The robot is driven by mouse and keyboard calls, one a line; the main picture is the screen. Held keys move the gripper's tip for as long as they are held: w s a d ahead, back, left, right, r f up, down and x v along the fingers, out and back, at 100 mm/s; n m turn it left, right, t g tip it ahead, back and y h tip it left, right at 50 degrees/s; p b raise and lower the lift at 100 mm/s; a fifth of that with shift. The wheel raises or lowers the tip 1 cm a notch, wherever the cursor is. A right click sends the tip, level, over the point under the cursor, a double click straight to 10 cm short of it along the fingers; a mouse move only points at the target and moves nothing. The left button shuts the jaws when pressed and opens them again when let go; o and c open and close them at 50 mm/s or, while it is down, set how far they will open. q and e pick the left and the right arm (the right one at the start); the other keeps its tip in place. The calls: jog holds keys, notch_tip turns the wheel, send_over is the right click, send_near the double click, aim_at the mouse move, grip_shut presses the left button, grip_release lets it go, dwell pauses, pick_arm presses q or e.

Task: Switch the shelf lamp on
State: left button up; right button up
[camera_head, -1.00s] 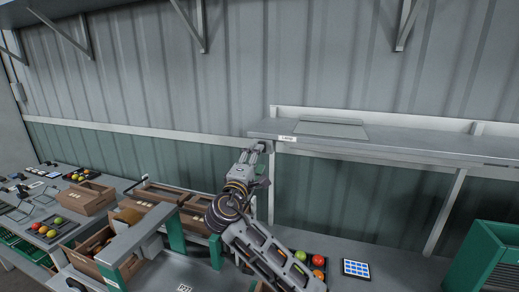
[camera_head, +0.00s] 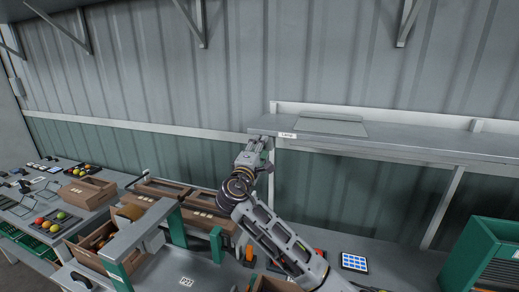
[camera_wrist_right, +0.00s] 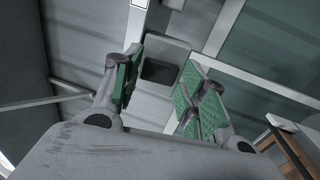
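The shelf (camera_head: 400,138) is a grey board on the wall, with a small white label reading "Lamp" (camera_head: 287,135) near its left front corner. In the right wrist view a grey box with a dark square face, seemingly the lamp switch (camera_wrist_right: 158,71), lies between and beyond my right fingers. My right gripper (camera_head: 260,147) is at the shelf's left end, close to the label; its fingertips are hard to make out there. In the wrist view my right gripper (camera_wrist_right: 163,88) is open, green pads apart, nothing held. Contact with the switch cannot be told. My left gripper is out of view.
A support post and brace (camera_head: 443,208) hold the shelf.

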jog(key=c, duration=0.5)
jog(key=shift+g, duration=0.3)
jog(key=shift+r+g, duration=0.2)
jog(key=shift+g, duration=0.1)
jog(key=o, duration=1)
jog(key=shift+s+a, duration=0.1)
jog(key=shift+s, duration=0.05)
jog(key=r+v, duration=0.1)
jog(key=v, duration=1)
jog(key=shift+s+f, duration=0.35)
